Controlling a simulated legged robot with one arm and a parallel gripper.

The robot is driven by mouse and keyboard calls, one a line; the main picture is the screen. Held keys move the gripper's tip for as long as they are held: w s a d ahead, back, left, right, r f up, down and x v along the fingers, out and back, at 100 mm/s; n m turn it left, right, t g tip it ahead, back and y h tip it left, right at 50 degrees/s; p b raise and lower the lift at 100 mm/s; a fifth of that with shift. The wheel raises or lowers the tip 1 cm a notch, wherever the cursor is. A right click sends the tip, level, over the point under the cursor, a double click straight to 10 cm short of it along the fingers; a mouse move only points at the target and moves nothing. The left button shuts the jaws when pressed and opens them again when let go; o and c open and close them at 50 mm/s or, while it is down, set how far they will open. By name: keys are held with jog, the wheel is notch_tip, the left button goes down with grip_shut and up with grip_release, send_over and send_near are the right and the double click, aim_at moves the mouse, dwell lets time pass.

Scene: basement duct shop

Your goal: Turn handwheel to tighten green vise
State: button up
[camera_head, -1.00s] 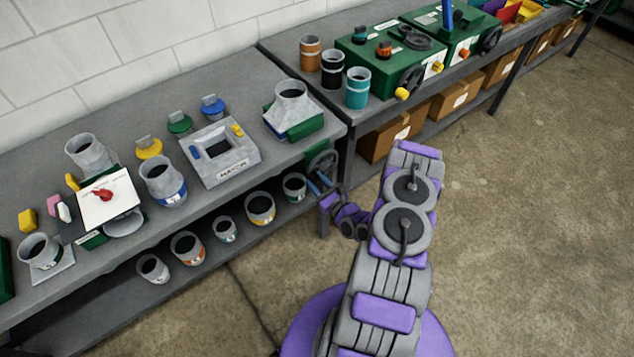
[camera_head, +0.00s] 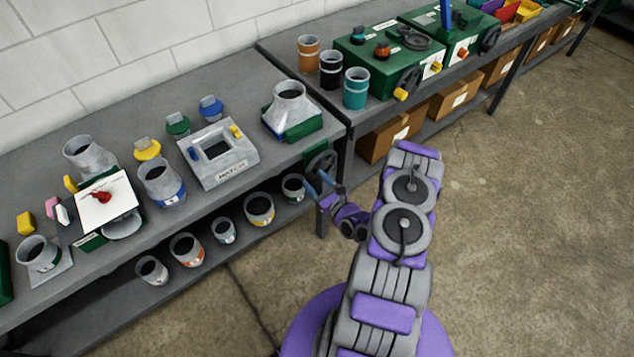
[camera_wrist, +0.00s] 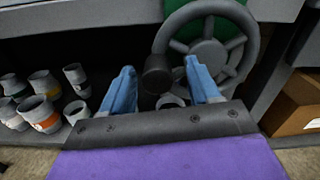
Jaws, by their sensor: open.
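The green vise (camera_head: 304,129) stands at the right front corner of the near bench, with a grey duct piece on it and a blue part at its side. Its dark grey handwheel (camera_head: 321,164) hangs at the bench's front edge below it. In the wrist view the handwheel (camera_wrist: 208,50) faces me, with green behind its spokes. A dark cylindrical handle (camera_wrist: 157,75) at its lower left stands between my blue fingertips. My gripper (camera_wrist: 162,84) is open, with a gap on each side of the handle. In the head view my gripper (camera_head: 318,184) is small and partly hides the wheel's lower part.
Grey cups (camera_head: 259,209) stand on the shelf under the bench. A bench leg (camera_head: 347,160) and cardboard boxes (camera_head: 392,137) are close to the right of the wheel. A hatch block (camera_head: 221,165) and duct pieces fill the bench top. Floor to the right is clear.

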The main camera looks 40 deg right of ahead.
jog(key=s+p, duration=0.2)
jog(key=s, duration=1.5)
jog(key=shift+s+d, duration=0.2)
jog(key=shift+d, duration=0.1)
jog(key=shift+f, duration=0.1)
